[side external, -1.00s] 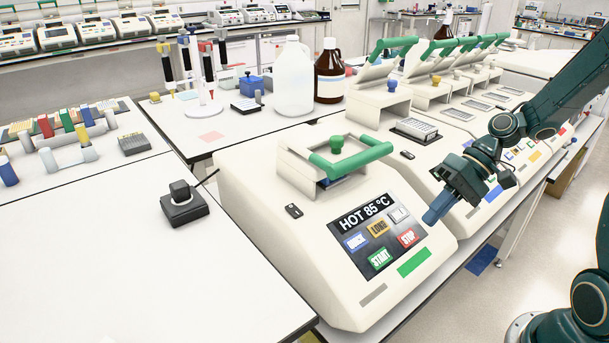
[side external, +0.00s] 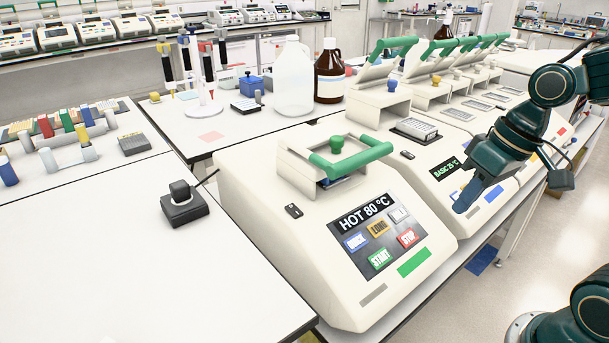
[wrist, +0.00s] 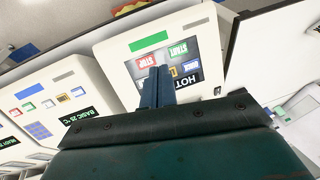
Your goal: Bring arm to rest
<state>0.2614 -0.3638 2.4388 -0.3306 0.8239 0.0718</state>
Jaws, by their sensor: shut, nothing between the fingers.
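My gripper (side external: 468,198) is shut and empty. In the side external view it hangs in front of the second thermal cycler, whose screen (side external: 445,168) reads "BASIC 25 °C". In the wrist view the shut fingers (wrist: 155,87) appear over the panel of the nearest thermal cycler (wrist: 120,55).
More cyclers with raised green handles (side external: 393,43) stand in a row behind. A white jug (side external: 293,80) and a brown bottle (side external: 330,75) stand on the back bench. A small black device (side external: 184,205) sits on the front-left bench (side external: 110,260), which is otherwise mostly clear.

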